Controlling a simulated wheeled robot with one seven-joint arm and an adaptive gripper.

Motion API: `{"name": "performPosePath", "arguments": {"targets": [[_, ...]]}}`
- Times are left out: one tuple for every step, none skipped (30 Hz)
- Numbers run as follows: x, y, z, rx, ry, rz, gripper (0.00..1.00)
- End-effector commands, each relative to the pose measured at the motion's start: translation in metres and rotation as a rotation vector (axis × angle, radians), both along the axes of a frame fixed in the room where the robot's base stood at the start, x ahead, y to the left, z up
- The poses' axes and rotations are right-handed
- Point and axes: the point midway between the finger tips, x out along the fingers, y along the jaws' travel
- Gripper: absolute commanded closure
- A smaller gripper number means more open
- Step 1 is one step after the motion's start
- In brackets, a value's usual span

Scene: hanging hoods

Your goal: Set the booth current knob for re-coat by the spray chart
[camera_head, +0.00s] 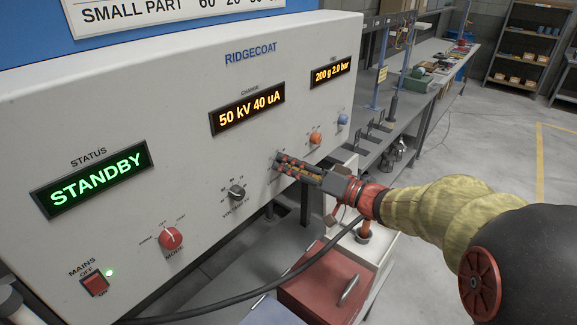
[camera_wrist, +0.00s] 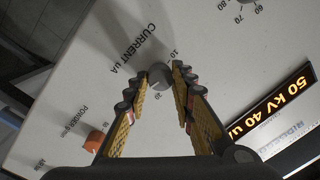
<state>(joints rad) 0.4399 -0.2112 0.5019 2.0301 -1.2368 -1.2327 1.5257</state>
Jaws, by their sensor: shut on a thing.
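The grey current knob (camera_wrist: 160,76) sits on the panel beside the lettering "CURRENT uA" in the wrist view. My gripper (camera_wrist: 162,82) is shut on it, one finger on either side. In the head view my gripper (camera_head: 279,163) reaches the panel and hides the knob. The charge display (camera_head: 247,109) reads 50 kV 40 uA; it also shows in the wrist view (camera_wrist: 273,104). The spray chart (camera_head: 170,10) is cut off at the top; only a "SMALL PART" row beginning 60, 20 is visible. The knob's pointer is not clear.
The panel (camera_head: 190,150) carries a black voltage knob (camera_head: 237,192), a red mode knob (camera_head: 171,237), an orange knob (camera_head: 315,138) and a blue knob (camera_head: 342,119). The status display (camera_head: 97,179) reads STANDBY. A red box (camera_head: 325,285) stands below my arm.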

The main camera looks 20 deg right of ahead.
Motion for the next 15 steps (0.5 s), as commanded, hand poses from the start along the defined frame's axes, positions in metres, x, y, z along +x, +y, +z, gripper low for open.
{"name": "performPosePath", "arguments": {"targets": [[0.0,-0.0002,-0.0003,0.0,0.001,-0.001,0.88],[0.0,-0.0002,-0.0003,0.0,0.001,-0.001,0.89],[0.0,-0.0002,-0.0003,0.0,0.001,-0.001,0.92],[0.0,-0.0002,-0.0003,0.0,0.001,-0.001,0.93],[0.0,-0.0002,-0.0003,0.0,0.001,-0.001,0.95],[0.0,-0.0002,-0.0003,0.0,0.001,-0.001,0.97],[0.0001,-0.0002,-0.0003,0.0,0.001,-0.001,0.99],[0.0001,-0.0002,-0.0003,0.0,0.001,-0.001,1.0],[0.0,-0.0002,-0.0004,0.0,0.001,-0.001,1.0],[0.0,-0.0002,-0.0004,0.0,0.001,-0.001,1.0],[0.0,-0.0002,-0.0004,-0.001,0.0,-0.001,1.0],[0.0001,-0.0002,-0.0003,-0.003,-0.001,-0.001,1.0],[0.0001,-0.0002,-0.0002,-0.005,-0.003,-0.001,1.0],[0.0,-0.0002,-0.0001,-0.009,-0.004,-0.001,1.0],[0.0,-0.0002,0.0,-0.016,-0.009,-0.001,1.0]]}}
